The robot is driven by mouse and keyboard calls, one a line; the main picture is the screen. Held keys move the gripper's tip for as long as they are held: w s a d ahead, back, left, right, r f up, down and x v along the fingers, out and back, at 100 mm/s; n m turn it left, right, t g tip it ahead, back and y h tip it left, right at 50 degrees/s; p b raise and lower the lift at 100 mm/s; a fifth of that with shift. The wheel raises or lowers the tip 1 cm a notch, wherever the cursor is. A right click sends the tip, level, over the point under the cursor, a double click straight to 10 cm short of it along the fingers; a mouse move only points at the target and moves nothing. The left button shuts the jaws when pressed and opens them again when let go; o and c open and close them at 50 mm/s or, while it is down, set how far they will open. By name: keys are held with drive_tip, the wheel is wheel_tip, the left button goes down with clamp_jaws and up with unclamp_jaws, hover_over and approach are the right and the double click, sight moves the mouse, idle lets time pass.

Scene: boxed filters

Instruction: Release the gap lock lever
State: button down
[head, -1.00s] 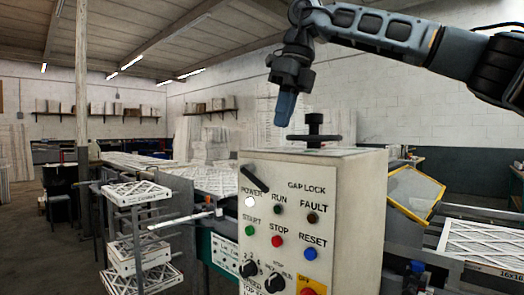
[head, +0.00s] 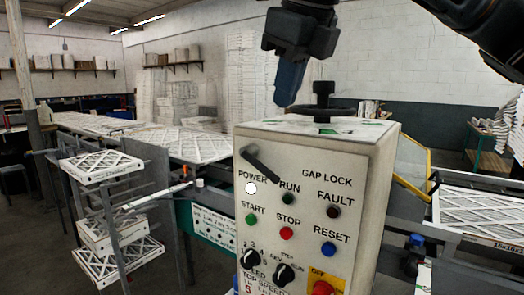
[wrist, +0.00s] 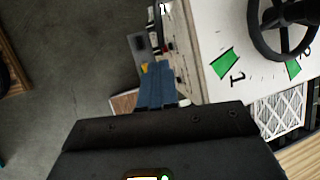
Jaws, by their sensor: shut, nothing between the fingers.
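The control box (head: 360,160) stands upright in the head view with the words GAP LOCK on its front. A black lever (head: 263,165) on the upper left of that front slants down to the right. A black handwheel (head: 323,108) sits on top of the box; it also shows at the upper right of the wrist view (wrist: 283,30). My gripper (head: 281,104) is shut and empty, pointing down above the box's upper left, apart from the lever. In the wrist view its blue fingers (wrist: 156,75) are together beside the box's edge.
The front carries several buttons, two knobs (head: 284,274) and a red stop button (head: 322,288). A rack of framed filters (head: 103,168) stands at left. A yellow-edged guard (head: 412,165) and a conveyor are at right. Air in front of the box looks clear.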

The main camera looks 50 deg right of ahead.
sight(267, 169)
drive_tip(key=b+x, duration=0.2)
drive_tip(key=x, duration=1.2)
drive_tip(key=shift+s+f+b, duration=0.1)
drive_tip(key=shift+f+b, duration=0.15)
drive_tip(key=shift+b, duration=0.25)
